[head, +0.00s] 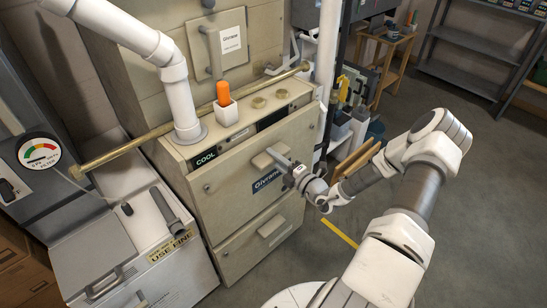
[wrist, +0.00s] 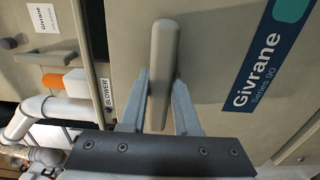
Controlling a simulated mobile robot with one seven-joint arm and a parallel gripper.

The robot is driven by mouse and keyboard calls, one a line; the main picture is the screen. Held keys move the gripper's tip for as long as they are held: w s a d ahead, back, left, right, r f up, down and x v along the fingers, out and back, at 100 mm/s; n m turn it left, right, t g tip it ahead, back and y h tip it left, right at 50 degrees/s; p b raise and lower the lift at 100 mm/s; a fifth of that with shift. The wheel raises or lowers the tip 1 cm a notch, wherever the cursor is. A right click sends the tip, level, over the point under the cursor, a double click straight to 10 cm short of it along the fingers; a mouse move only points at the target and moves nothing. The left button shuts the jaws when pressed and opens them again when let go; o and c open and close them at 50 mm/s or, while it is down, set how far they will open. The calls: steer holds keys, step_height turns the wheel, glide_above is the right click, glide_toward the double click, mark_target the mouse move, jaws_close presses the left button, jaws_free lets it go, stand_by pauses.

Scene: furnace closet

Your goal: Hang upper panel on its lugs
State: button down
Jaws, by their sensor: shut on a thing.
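The upper panel (head: 232,173) is a beige sheet with a dark blue Givrane label and a bar handle (wrist: 164,50). It stands upright at the front of the furnace cabinet, above the lower panel (head: 262,242). My gripper (head: 285,166) is shut on the upper panel's handle, with one finger on each side of it in the wrist view. The panel's upper edge lies just under the dark strip with the COOL label (head: 206,158). The lugs are hidden, and I cannot tell whether the panel bears on them.
A brass pipe (head: 150,139) crosses the cabinet top. An orange-topped white holder (head: 224,106) and a white pipe (head: 181,100) stand there. A grey unit (head: 150,265) is at left. Shelves (head: 470,45) stand at the back. Grey floor is open at right.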

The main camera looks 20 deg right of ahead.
steer(key=shift+f, duration=0.35)
steer(key=c, duration=0.6)
jaws_free()
steer(key=shift+o, duration=0.2)
steer(key=shift+f, duration=0.25)
steer(key=p+v, duration=0.1)
steer(key=v, duration=0.7)
steer(key=shift+r+p, duration=0.2)
steer(key=shift+p, duration=0.1)
